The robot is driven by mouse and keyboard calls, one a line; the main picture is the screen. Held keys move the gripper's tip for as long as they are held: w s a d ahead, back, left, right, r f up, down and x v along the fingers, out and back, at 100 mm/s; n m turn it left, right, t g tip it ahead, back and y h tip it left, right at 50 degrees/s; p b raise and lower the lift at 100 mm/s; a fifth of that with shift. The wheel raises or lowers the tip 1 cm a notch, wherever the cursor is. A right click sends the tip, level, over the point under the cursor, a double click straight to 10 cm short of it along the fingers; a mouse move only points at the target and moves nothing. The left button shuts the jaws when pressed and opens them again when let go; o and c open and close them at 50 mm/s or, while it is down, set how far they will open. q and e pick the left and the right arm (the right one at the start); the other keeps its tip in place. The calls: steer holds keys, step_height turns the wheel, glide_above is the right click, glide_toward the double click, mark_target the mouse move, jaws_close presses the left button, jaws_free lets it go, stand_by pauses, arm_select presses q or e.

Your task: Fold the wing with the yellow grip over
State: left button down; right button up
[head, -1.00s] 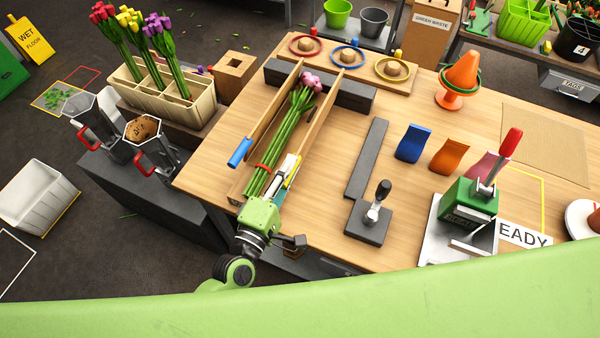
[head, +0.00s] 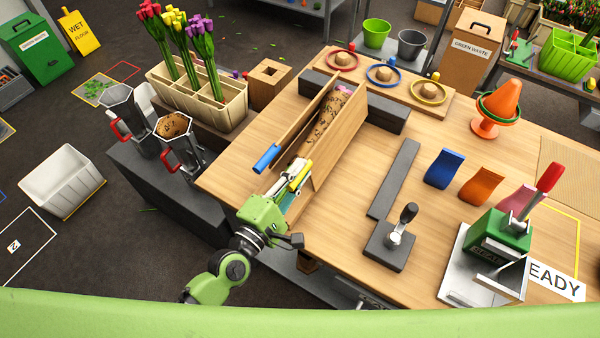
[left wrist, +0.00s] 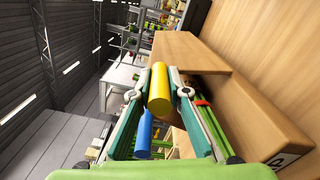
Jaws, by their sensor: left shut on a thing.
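My left gripper (head: 297,173) is shut on the yellow grip (head: 303,170) at the near end of a wooden wing (head: 340,150). That wing stands raised and tilted. In the left wrist view the yellow grip (left wrist: 159,88) lies between the two fingers. The other wing (head: 297,112) has a blue grip (head: 266,158) and stands to the left; the blue grip (left wrist: 145,134) shows in the wrist view too. Between the wings is speckled brown paper (head: 325,120), with a bit of pink tulip (head: 343,89) at its far end. Green stems (left wrist: 208,128) show in the wrist view. My right gripper is out of view.
A dark block (head: 385,113) lies behind the wings. To the right stand a black-knobbed lever (head: 395,240) and a green press with a red handle (head: 505,232). Blue (head: 445,168) and orange (head: 480,185) pieces lie beyond. A planter (head: 205,100) of tulips stands left.

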arm_select(q)
steer(key=shift+a, duration=0.1)
steer(key=c, duration=2.2)
jaws_free()
steer(key=shift+s, duration=0.1)
steer(key=v, duration=1.2)
